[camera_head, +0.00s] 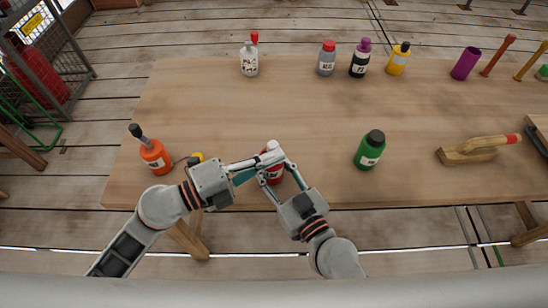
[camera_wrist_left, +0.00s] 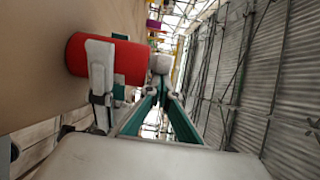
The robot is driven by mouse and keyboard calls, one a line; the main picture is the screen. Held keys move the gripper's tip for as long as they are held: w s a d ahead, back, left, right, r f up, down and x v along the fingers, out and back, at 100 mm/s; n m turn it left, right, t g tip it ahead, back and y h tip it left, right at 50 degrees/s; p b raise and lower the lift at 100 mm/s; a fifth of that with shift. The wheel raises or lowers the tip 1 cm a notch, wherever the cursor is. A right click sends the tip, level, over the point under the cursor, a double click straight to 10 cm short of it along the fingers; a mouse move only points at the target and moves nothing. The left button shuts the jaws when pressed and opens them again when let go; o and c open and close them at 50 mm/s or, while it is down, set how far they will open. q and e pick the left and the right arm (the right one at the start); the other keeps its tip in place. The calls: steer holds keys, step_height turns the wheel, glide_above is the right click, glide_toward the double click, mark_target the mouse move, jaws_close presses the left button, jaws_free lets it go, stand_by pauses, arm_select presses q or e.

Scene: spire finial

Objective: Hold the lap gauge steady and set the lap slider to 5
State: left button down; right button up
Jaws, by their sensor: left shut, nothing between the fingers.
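I cannot make out anything that is clearly a lap gauge or a lap slider with a scale. A red bottle (camera_head: 272,176) with a whitish cap (camera_head: 272,145) stands near the table's front edge, partly hidden by my grippers. My right gripper (camera_head: 283,176) has its fingers around the red body. My left gripper (camera_head: 270,160) is shut and empty, its tips close to the cap. In the left wrist view the red body (camera_wrist_left: 132,62) has a right finger across it, and the whitish cap (camera_wrist_left: 160,63) is near my left fingertips (camera_wrist_left: 162,82); contact is unclear.
On the wooden table (camera_head: 220,110), an orange bottle (camera_head: 155,157) stands left and a green bottle (camera_head: 370,150) right. Several bottles line the back. A wooden tool (camera_head: 470,150) lies at the right. The table's middle is clear.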

arm_select(q)
steer(key=shift+w+a, duration=0.3)
steer(key=shift+a, duration=0.25)
